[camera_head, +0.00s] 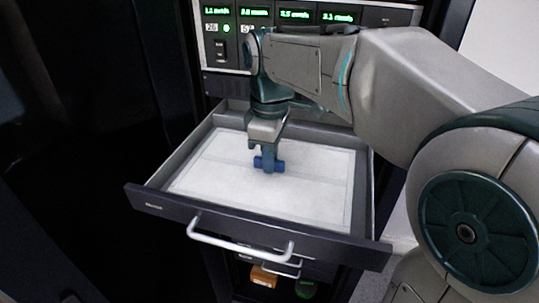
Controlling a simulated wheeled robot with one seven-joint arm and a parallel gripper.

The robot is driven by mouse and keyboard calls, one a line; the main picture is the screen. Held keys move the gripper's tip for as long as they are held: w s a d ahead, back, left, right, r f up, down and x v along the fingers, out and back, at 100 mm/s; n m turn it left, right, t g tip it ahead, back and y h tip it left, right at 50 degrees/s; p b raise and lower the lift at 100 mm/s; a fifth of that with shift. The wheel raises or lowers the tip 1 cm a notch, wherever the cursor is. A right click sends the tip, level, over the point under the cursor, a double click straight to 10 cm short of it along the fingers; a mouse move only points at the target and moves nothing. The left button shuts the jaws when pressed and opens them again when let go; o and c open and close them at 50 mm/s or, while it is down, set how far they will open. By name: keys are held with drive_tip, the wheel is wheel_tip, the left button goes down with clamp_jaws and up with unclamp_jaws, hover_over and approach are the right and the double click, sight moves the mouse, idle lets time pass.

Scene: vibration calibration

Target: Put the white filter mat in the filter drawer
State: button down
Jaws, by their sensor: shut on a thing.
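The white filter mat (215,172) is a flat pale sheet lying level within the walls of the open filter drawer (240,219). I cannot tell whether it rests fully on the drawer floor. My gripper (268,162) points straight down over the middle of the mat. It is shut on a small blue grip (279,166) that appears to belong to the mat. The gripper hides the part of the mat behind it.
The drawer is pulled out, with a pale bar handle (240,240) on its dark front. A panel with green readouts (295,15) stands behind it. A dark cabinet side is at left.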

drive_tip(key=shift+f, duration=0.15)
drive_tip(key=c, duration=1.5)
unclamp_jaws()
wheel_tip(320, 180, up, 12)
drive_tip(key=shift+r, duration=0.2)
